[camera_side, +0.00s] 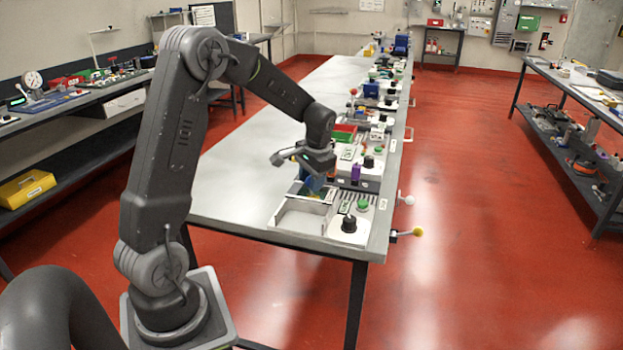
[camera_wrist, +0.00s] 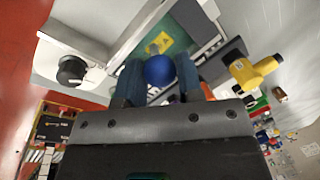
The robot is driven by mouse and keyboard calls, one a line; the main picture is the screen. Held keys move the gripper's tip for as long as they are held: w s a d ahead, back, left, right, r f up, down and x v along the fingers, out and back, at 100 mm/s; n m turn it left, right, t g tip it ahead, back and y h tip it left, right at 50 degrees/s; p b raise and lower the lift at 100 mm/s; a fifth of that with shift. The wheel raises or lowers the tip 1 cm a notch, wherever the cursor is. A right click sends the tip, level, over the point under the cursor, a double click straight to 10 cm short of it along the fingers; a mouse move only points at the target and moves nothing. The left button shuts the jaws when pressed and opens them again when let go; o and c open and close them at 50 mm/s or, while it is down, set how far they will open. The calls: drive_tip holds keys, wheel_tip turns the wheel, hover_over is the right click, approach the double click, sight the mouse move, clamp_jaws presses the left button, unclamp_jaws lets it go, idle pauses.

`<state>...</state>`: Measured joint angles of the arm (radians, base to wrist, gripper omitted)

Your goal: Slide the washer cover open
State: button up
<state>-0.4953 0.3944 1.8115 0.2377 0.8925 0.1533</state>
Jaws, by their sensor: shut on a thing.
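The washer cover (camera_wrist: 178,40) looks like a green panel with a yellow label, seen in the wrist view under a round blue knob (camera_wrist: 160,70). My gripper (camera_wrist: 158,73) is shut on this knob, one finger on each side. In the side view my gripper (camera_side: 314,177) reaches down at the rear of a white open-topped tray (camera_side: 303,216) near the table's front end. A small blue and green patch shows under it there. The fingers and wrist hide most of the cover, so I cannot tell how far it is open.
A black dial (camera_side: 349,223) and a green button (camera_side: 363,204) sit right of the tray. A purple part (camera_side: 355,171) and more fixtures line the table's right edge. A yellow-ended lever (camera_side: 416,232) sticks out at the right. The table's left side (camera_side: 245,170) is clear.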

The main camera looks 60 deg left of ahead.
clamp_jaws()
drive_tip(key=s+d, duration=0.5)
drive_tip(key=d, duration=0.1)
drive_tip(key=shift+s, duration=0.4)
drive_tip(key=o, duration=0.9)
unclamp_jaws()
drive_tip(key=shift+r, duration=0.1)
wheel_tip(320, 180, up, 14)
drive_tip(key=d, duration=0.2)
drive_tip(key=shift+w+d+f, duration=0.25)
drive_tip(key=shift+w, duration=0.05)
